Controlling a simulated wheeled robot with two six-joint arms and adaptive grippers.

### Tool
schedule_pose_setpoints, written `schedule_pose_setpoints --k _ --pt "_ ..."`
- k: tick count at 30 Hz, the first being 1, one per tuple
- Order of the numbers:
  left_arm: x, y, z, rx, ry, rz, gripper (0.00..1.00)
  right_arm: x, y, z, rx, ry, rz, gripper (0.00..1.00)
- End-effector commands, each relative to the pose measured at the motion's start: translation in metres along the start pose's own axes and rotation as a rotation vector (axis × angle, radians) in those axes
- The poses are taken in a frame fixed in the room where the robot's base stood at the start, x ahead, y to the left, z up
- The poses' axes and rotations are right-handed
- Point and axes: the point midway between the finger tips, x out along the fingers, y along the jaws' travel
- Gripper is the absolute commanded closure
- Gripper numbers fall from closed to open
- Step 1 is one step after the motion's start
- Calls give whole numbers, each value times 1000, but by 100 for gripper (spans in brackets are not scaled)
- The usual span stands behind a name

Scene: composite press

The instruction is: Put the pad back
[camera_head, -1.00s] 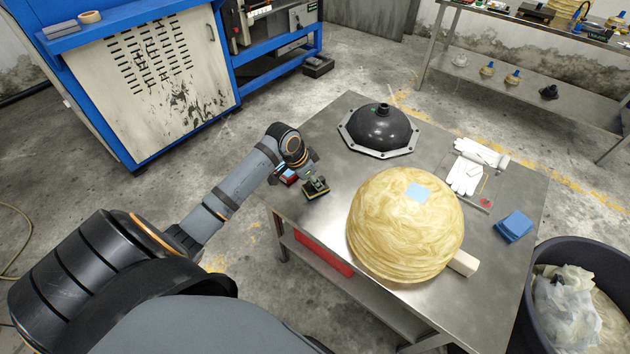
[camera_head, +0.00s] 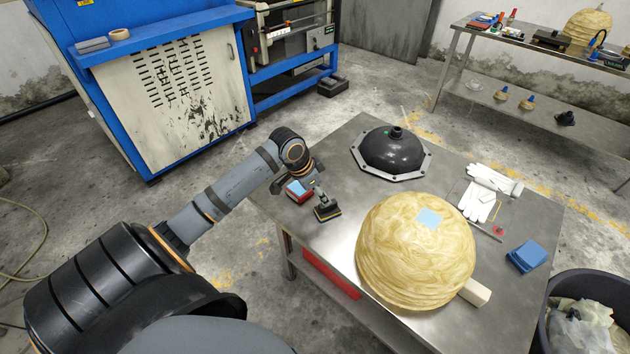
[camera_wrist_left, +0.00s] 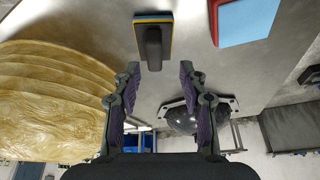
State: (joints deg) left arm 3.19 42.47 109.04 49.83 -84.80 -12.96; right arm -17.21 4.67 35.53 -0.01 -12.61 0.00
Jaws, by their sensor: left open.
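The pad (camera_head: 327,212), a flat block with a yellow edge and dark upright handle, lies on the metal table near its left edge. In the left wrist view the pad (camera_wrist_left: 153,38) shows its blue and yellow layers, with the handle towards me. My left gripper (camera_head: 312,185) is open and empty just behind the pad. In the left wrist view its fingertips (camera_wrist_left: 159,72) are apart, with the handle's end ahead, near the gap between them. Contact is not visible. My right gripper is not in view.
A red block with a blue top (camera_head: 298,190) lies beside the pad. A large yellowish dome (camera_head: 415,255) and black flanged dome (camera_head: 394,150) stand on the table. White gloves (camera_head: 480,200) and blue pads (camera_head: 525,257) lie right. The bin (camera_head: 552,300) stands beside the table.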

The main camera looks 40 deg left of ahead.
Motion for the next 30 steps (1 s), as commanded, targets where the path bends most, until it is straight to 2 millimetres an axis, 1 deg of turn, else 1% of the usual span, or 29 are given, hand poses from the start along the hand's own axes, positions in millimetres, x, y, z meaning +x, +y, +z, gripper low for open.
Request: schedule_pose_setpoints --k 1,3,6,10,15,30 --pt "-16 -2 0 5 -4 -7 57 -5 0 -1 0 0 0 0" --pt "-32 -2 0 5 -4 -7 57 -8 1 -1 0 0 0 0" --pt "-48 -1 0 3 -4 -4 57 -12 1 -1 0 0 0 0" --pt "-60 -1 0 1 -3 -2 57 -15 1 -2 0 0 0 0" --pt "-66 0 0 -1 0 1 57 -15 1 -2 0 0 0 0" --pt "-65 0 0 -1 1 1 57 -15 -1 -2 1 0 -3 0"
